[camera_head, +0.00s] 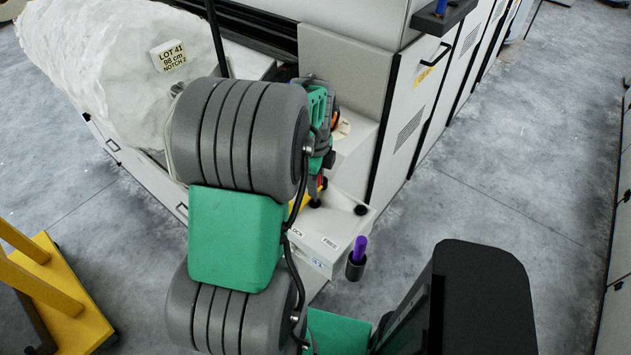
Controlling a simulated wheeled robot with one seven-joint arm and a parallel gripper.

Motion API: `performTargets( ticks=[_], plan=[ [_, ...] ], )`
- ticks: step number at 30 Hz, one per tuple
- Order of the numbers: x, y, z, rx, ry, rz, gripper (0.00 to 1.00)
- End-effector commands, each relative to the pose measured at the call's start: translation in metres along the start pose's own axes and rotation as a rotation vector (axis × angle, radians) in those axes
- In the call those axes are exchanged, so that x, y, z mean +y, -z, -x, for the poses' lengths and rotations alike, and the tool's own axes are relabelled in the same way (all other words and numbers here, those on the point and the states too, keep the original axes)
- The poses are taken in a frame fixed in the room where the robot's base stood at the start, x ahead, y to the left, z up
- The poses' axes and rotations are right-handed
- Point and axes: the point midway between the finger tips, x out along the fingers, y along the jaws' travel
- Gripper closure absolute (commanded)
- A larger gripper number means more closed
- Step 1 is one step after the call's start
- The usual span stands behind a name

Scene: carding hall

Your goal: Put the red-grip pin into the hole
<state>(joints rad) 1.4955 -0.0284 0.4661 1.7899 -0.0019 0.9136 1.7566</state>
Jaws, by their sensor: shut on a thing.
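My gripper (321,172) is at the centre of the head view, pointing down over a white machine ledge, partly hidden behind my grey and green arm. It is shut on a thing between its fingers. A small bit of red (320,183) shows at the fingertips, which looks like the red-grip pin; most of it is hidden. Below it is a white box (318,250) with small labels, two of which seem to read LOCK and FREE. I cannot make out the hole, nor whether the pin touches anything.
A purple-handled item (360,246) stands in a dark holder (355,268) at the box's right corner. A black knob (361,210) is close by. A large white fibre roll (90,60) lies upper left. A yellow frame (60,300) stands lower left. Floor at right is clear.

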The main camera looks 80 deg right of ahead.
Motion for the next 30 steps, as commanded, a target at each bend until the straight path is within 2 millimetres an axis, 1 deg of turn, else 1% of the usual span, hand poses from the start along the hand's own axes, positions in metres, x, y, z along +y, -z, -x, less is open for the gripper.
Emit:
performTargets(
  ticks=[30],
  plan=[
    [0.0, 0.0, -0.026, 0.0, 0.0, 0.0, 1.0]
  ],
)
